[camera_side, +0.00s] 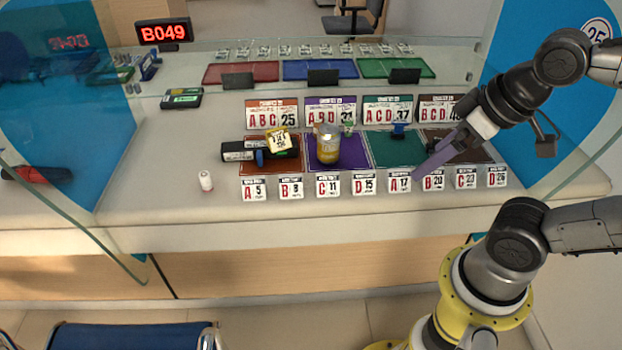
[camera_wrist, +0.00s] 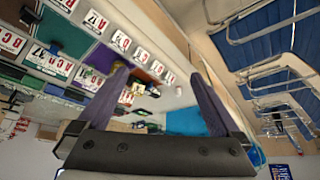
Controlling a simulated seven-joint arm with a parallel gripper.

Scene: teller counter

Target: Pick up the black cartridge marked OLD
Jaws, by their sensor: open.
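A black cartridge (camera_side: 238,151) with a white label lies at the left edge of the orange mat (camera_side: 262,168) on the counter. Its lettering is too small to read. A yellow tag (camera_side: 278,140) with dark print sits against dark items just right of it, so I cannot tell where the cartridge ends. My gripper (camera_side: 422,170) has purple fingers and hangs over the right part of the counter, well right of the cartridge. In the wrist view my gripper (camera_wrist: 162,78) is open, its fingers wide apart with nothing held. The cartridge is not clear there.
Number cards (camera_side: 327,186) line the front and back of the mats. A small white cylinder (camera_side: 206,181) stands at left. A glass screen (camera_side: 225,65) rises behind.

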